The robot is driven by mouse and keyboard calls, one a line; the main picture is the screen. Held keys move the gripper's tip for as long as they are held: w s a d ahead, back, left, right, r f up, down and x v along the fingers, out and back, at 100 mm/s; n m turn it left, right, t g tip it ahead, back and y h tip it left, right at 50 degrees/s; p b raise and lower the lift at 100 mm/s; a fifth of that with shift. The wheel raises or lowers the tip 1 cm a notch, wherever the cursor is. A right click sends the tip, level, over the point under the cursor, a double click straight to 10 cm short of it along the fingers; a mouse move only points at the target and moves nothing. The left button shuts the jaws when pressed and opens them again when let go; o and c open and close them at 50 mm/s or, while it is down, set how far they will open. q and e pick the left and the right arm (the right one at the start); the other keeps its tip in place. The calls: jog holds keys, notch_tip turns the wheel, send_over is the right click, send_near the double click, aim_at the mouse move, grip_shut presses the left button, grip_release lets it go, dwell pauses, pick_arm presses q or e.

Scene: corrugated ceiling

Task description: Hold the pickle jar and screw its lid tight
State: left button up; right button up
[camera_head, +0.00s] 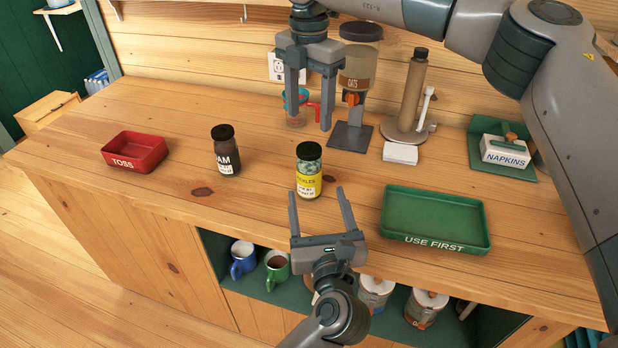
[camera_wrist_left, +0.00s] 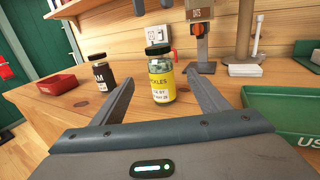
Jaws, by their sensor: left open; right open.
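The pickle jar (camera_head: 308,183) stands upright on the wooden counter, with a yellow label and a dark green lid (camera_head: 309,151) on top. It also shows in the left wrist view (camera_wrist_left: 161,86), between the fingers and beyond them. Whether the lid is tight cannot be seen. My left gripper (camera_head: 319,196) is open and empty, low at the counter's front edge, its fingers pointing toward the jar without visibly holding it. My right gripper (camera_head: 309,103) is open and empty, pointing down above the counter, higher than the jar and appearing behind it.
A dark jam jar (camera_head: 226,158) and a red TOSS tray (camera_head: 133,165) stand to the left. A green USE FIRST tray (camera_head: 436,190) lies to the right. An oats dispenser (camera_head: 358,80), a paper towel holder (camera_head: 411,100) and a napkin box (camera_head: 506,151) stand at the back.

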aim_at(307, 151)
pick_arm(q)
jog(key=w, duration=0.5)
jog(key=w+a, duration=0.1)
jog(key=w, duration=0.5)
jog(key=w+a, duration=0.1)
jog(key=w, duration=0.4)
jog(key=shift+w+a, duration=0.1)
jog(key=shift+w, duration=0.25)
grip_shut()
pick_arm(e)
jog(key=shift+n, duration=0.4)
